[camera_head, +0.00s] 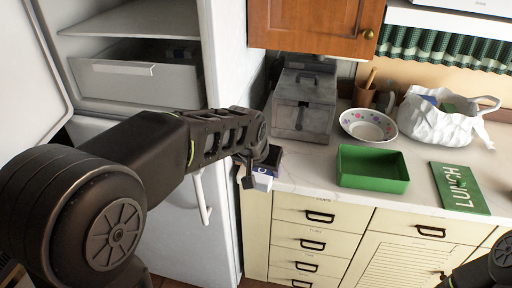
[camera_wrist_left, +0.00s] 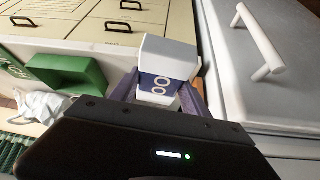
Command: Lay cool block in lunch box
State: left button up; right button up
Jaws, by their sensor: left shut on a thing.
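The cool block, white with a dark blue lettered band, is held in my left gripper (camera_head: 262,168). In the left wrist view the cool block (camera_wrist_left: 168,62) sits between the two fingers of the left gripper (camera_wrist_left: 166,92). In the head view the cool block (camera_head: 262,183) is partly hidden by the gripper, near the counter's left front corner. The open green lunch box (camera_head: 372,181) stands on the counter to the right, apart from the block, and looks empty. It also shows in the left wrist view (camera_wrist_left: 68,72). My right gripper is not clearly seen; part of my right arm is at lower right.
The green lunch lid (camera_head: 460,188) lies right of the box. A grey metal box (camera_head: 302,110), a patterned bowl (camera_head: 368,125) and a white bag (camera_head: 440,118) stand behind. The open fridge (camera_head: 135,75) is at left. Counter between block and lunch box is clear.

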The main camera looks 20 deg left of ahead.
aim_at(376, 175)
jog(key=i+l+z, duration=0.1)
jog(key=l, duration=0.35)
jog(key=i+l+z, duration=0.1)
jog(key=i+l, duration=0.25)
jog(key=i+l+z, duration=0.1)
jog(key=i+l, duration=0.15)
jog(key=l, duration=0.25)
jog(key=i+l+z, duration=0.1)
jog(key=i+l, duration=0.15)
jog(key=l, duration=0.15)
